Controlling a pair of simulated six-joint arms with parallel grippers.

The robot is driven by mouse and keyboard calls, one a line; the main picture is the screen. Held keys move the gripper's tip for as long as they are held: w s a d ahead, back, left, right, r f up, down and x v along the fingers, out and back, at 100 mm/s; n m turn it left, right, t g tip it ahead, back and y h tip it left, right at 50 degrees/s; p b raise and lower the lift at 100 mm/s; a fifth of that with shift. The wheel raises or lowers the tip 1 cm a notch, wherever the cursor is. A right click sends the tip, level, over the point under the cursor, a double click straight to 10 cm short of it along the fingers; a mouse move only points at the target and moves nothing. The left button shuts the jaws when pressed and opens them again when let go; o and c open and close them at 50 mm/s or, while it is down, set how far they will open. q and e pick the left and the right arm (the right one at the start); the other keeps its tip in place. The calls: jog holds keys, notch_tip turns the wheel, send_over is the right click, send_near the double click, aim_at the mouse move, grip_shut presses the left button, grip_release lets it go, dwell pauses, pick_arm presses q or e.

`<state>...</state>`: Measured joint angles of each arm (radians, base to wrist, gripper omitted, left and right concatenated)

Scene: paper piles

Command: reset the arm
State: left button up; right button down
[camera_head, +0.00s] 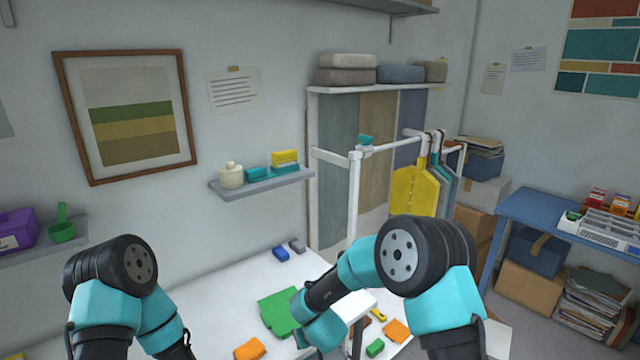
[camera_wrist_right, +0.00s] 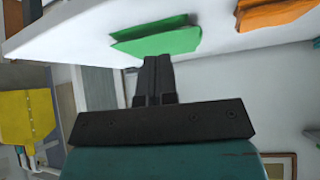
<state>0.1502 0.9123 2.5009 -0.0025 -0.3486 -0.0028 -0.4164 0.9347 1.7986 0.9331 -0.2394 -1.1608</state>
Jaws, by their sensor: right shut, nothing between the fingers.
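My right gripper (camera_wrist_right: 158,65) is shut and empty in the wrist view, its black fingers together. A folded green cloth (camera_wrist_right: 158,40) lies on the white table (camera_wrist_right: 75,35) beyond the fingertips, and I cannot tell whether they touch it. In the head view my right arm reaches left over the table, where the green cloth (camera_head: 279,312) also shows. The right fingers cannot be made out there. My left arm shows at the lower left of the head view, bent, with its gripper out of the picture.
Orange pieces (camera_head: 249,348) (camera_head: 397,331), a small green block (camera_head: 375,347) and a blue block (camera_head: 280,254) lie on the table. A white rack (camera_head: 353,205) with a yellow garment (camera_head: 414,192) stands behind the right arm. A blue table (camera_head: 540,212) is at right.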

jog(key=s+d+f+m+g, duration=0.1)
jog(key=s+d+f, duration=0.3)
jog(key=d, duration=0.3)
jog(key=s+d+f+m+g+h, duration=0.1)
jog(key=s+d+f+m, duration=0.1)
jog(key=s+d+f, duration=0.3)
jog(key=s+d+f+m+g, duration=0.1)
jog(key=s+d+f, duration=0.15)
jog(key=d, duration=0.55)
jog(key=s+d+f+m+g, duration=0.1)
jog(key=s+d, duration=0.2)
jog(key=s, duration=0.4)
jog(key=s+d+f+m+g+y, duration=0.1)
jog(key=s+d, duration=0.3)
jog(key=s, duration=0.4)
jog(key=shift+s+f+m+g, duration=0.15)
jog(key=shift+f+m+g, duration=0.3)
jog(key=shift+m, duration=0.35)
